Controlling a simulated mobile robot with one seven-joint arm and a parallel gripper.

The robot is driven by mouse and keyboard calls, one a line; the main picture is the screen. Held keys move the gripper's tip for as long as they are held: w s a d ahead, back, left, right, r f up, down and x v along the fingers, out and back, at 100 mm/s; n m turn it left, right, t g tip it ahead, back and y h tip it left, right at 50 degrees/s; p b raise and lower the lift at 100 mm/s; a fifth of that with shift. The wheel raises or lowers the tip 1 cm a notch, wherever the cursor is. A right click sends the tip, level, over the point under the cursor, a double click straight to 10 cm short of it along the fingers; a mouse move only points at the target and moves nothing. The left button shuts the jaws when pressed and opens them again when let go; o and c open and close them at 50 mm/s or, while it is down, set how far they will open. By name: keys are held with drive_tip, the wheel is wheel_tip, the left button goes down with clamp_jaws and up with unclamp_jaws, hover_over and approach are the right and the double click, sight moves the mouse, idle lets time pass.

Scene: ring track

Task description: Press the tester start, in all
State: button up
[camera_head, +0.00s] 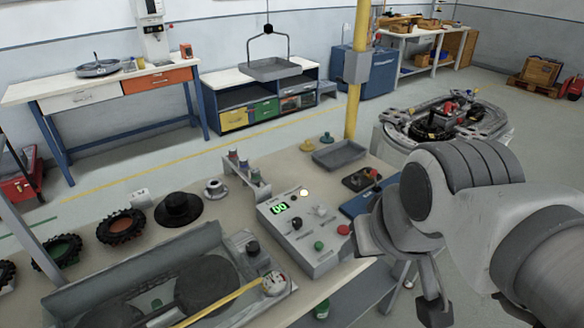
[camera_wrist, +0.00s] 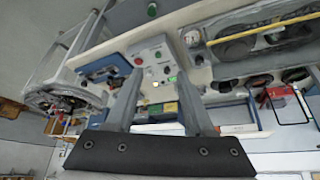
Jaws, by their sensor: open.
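The tester (camera_head: 305,232) is a grey box on the bench with a lit green display reading 00 (camera_head: 279,208), knobs, a green button (camera_head: 319,245) and a red button (camera_head: 343,230). Which button is the start is not readable. My gripper (camera_head: 405,282) is at the right of the tester in the head view, apart from it, and nothing is held. The wrist view shows both fingers spread (camera_wrist: 160,74), with the tester (camera_wrist: 152,52) beyond them. Its red button (camera_wrist: 138,61) and green button (camera_wrist: 158,54) show between and above the fingertips.
Left of the tester, a grey tray (camera_head: 225,240) holds dark discs and a yellow bar. A small rack (camera_head: 246,177) stands behind it. A blue board (camera_head: 360,203) and a yellow post (camera_head: 357,80) are nearby. Another green button (camera_head: 321,308) sits below the bench's front edge.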

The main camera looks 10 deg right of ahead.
clamp_jaws()
idle(1.4)
